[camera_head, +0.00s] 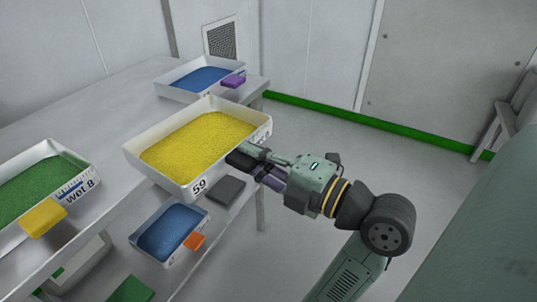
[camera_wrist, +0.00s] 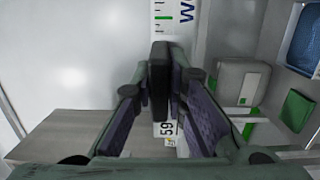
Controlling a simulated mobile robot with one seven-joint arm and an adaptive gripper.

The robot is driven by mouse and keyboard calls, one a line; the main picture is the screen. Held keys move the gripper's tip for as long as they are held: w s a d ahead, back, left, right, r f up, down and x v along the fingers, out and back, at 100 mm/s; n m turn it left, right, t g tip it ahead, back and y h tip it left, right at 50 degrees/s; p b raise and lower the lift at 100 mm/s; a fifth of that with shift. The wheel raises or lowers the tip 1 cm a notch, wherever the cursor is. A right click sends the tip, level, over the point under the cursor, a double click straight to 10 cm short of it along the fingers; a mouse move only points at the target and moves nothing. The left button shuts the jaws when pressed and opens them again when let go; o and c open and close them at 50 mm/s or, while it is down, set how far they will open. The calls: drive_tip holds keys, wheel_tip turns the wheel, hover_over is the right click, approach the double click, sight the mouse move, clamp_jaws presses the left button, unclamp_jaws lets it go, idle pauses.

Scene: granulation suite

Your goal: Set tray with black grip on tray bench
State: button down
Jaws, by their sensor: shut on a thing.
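A white tray (camera_head: 259,125) filled with yellow granules has "59" on its front wall. Its black grip (camera_head: 240,159) is on the right side, and my gripper (camera_head: 252,165) is shut on it. In the wrist view the black grip (camera_wrist: 158,82) stands between the fingers of my gripper (camera_wrist: 160,100), with the white tray wall (camera_wrist: 183,45) beyond. The tray looks level over the front edge of the grey bench (camera_head: 120,95). I cannot tell whether it touches the bench top.
A blue-filled tray (camera_head: 163,88) with a purple grip stands at the bench's far end. A green-filled tray (camera_head: 85,186) with a yellow grip is at left.

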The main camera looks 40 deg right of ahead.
drive_tip(key=p, duration=0.4)
approach(164, 124)
drive_tip(key=shift+w+d, duration=0.15)
drive_tip(key=shift+w, duration=1.05)
drive_tip(key=p+x, duration=0.1)
drive_tip(key=x, duration=0.1)
drive_tip(key=p+x, duration=0.1)
drive_tip(key=x, duration=0.2)
drive_tip(key=p+x, duration=0.1)
drive_tip(key=x, duration=0.2)
drive_tip(key=shift+a+p, duration=0.35)
drive_tip(key=shift+a, duration=0.1)
drive_tip(key=shift+w+a+f, duration=0.15)
drive_tip(key=shift+w+f, duration=0.1)
drive_tip(key=shift+w, duration=0.2)
drive_tip(key=shift+w+a+f, duration=0.15)
drive_tip(key=shift+w+f, duration=0.15)
drive_tip(key=shift+w, duration=0.1)
drive_tip(key=shift+f+b, duration=0.6)
drive_tip(key=shift+b, duration=0.55)
drive_tip(key=c, duration=1.5)
unclamp_jaws()
drive_tip(key=shift+s+f, duration=0.1)
